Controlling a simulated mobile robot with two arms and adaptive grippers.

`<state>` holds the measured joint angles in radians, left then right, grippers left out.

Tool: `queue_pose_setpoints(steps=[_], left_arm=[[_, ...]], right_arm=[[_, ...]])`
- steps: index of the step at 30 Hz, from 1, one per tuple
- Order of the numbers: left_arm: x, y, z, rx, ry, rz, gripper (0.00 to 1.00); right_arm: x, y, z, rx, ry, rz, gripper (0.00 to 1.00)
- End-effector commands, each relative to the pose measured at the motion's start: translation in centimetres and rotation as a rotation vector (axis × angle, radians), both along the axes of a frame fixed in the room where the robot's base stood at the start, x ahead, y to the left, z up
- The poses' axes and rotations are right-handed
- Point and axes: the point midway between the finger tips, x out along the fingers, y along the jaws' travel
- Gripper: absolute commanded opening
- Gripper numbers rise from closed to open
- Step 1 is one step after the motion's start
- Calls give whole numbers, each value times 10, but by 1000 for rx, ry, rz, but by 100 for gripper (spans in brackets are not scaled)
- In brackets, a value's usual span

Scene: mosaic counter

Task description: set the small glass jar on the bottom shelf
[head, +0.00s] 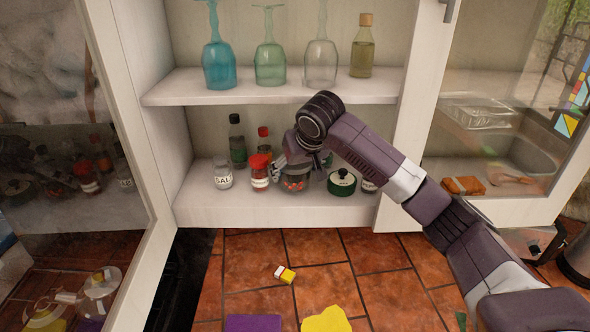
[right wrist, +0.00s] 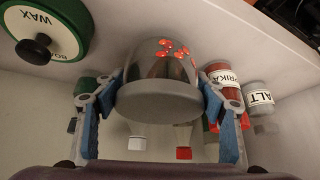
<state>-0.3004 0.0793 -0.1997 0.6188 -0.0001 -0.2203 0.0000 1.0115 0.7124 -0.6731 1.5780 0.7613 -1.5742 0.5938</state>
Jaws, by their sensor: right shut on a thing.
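The small glass jar (head: 294,185) has red pieces in it and is in the cabinet's bottom shelf space, between the red-lidded paprika jar and the green wax tin. My right gripper (head: 300,162) is shut on it from above and partly hides it. In the right wrist view, the jar (right wrist: 165,62) with its grey lid sits between the blue finger pads of my right gripper (right wrist: 160,108). The bottom shelf (head: 255,210) is white. I cannot tell whether the jar's base touches it. My left gripper is not in view.
Beside the jar stand the paprika jar (head: 260,178), salt jar (head: 223,178) and wax tin (head: 342,185). Dark bottles (head: 237,148) stand behind. Glasses (head: 219,65) and an oil bottle (head: 362,58) are on the upper shelf (head: 190,87). Glass doors (head: 140,150) stand open on both sides.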

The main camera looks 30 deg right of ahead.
Motion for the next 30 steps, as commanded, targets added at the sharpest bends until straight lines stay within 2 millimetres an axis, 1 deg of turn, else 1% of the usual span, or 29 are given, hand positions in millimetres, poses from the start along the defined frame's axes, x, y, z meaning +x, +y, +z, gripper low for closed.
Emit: queue_pose_setpoints(steps=[4, 5, 6, 14, 17, 20, 23, 26, 27, 30], left_arm=[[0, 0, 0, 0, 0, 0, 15], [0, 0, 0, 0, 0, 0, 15], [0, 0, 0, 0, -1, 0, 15], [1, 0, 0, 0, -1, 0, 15], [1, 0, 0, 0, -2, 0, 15], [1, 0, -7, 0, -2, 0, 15], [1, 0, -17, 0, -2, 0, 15], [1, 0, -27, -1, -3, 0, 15], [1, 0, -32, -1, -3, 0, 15], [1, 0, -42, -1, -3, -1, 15]], right_arm=[[0, 0, -2, 1, -2, 1, 32], [0, 0, -3, 0, 0, 0, 67], [0, 0, -3, 0, 0, 0, 71], [0, 0, -3, 0, 0, 0, 72], [0, 0, 1, 0, -1, 0, 72], [-5, 1, 7, 2, -3, 2, 72], [-14, 2, 22, -1, -7, 1, 72], [-27, 4, 41, 0, -8, 3, 72], [-36, 4, 38, -1, -3, 3, 72], [-54, 6, 37, -2, -3, 3, 72]])
